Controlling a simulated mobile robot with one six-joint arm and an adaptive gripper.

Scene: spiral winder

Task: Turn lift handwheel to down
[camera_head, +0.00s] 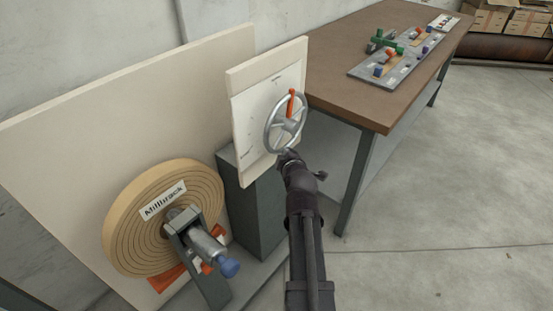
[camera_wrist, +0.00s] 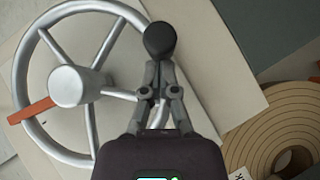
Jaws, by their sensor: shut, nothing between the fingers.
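The grey metal handwheel (camera_head: 288,124) stands in front of a pale upright panel (camera_head: 250,112) with small marks I cannot read. An orange marker (camera_head: 291,103) on the wheel points up in the head view. In the wrist view, the wheel's hub (camera_wrist: 78,87) is at left and the orange marker (camera_wrist: 31,111) lies left of it. A black knob (camera_wrist: 160,40) shows just beyond my fingertips. My gripper (camera_wrist: 157,72) is shut and empty at the wheel rim, close to the knob; contact is unclear. In the head view, my gripper (camera_head: 288,155) is at the wheel's lower edge.
A large wound coil (camera_head: 125,225) with a blue-ended spindle (camera_head: 228,267) stands at lower left. A grey pedestal (camera_head: 255,205) is below the panel. A brown-topped workbench (camera_head: 340,75) carrying a control plate stands behind right. The floor at right is clear.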

